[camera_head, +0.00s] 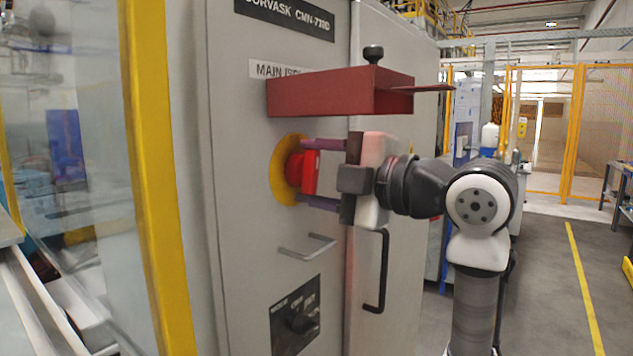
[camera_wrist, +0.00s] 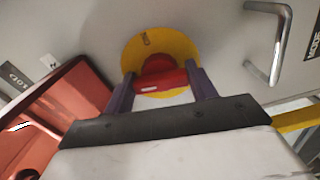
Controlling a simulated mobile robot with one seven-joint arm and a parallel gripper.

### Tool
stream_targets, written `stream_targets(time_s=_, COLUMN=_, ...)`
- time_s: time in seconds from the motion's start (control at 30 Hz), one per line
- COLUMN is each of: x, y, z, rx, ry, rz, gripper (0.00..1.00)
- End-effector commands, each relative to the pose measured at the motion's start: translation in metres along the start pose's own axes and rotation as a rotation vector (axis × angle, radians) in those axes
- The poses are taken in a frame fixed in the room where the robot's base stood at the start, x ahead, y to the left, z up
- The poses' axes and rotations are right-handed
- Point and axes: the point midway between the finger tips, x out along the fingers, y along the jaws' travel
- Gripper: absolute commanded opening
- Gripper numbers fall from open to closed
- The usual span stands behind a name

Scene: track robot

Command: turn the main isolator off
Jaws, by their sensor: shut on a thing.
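The main isolator is a red rotary handle (camera_head: 309,173) on a round yellow plate (camera_head: 282,160), set on a grey cabinet door. My gripper (camera_head: 320,174) reaches it from the right, with one purple finger above the handle and one below. In the wrist view, the red handle (camera_wrist: 160,80) lies across between the two fingers, and my gripper (camera_wrist: 161,88) is shut on its ends. The yellow plate (camera_wrist: 185,46) shows behind it, with a small dark mark too unclear to read.
A red box-like cover (camera_head: 325,93) juts out just above my gripper and partly hides the "MAIN" label (camera_head: 268,70). A metal pull handle (camera_head: 308,246) is below the isolator. A black door handle (camera_head: 378,270) is at lower right. A yellow post (camera_head: 152,180) stands left.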

Motion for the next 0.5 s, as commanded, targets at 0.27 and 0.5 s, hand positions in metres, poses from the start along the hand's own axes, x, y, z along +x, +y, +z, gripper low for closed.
stream_targets(time_s=0.27, x=-0.0001, y=-0.0007, z=-0.0002, rx=-0.128, ry=0.000, rz=-0.001, gripper=0.34)
stream_targets(time_s=0.5, x=-0.0002, y=-0.0002, z=-0.0002, rx=-0.169, ry=0.000, rz=-0.002, gripper=0.34)
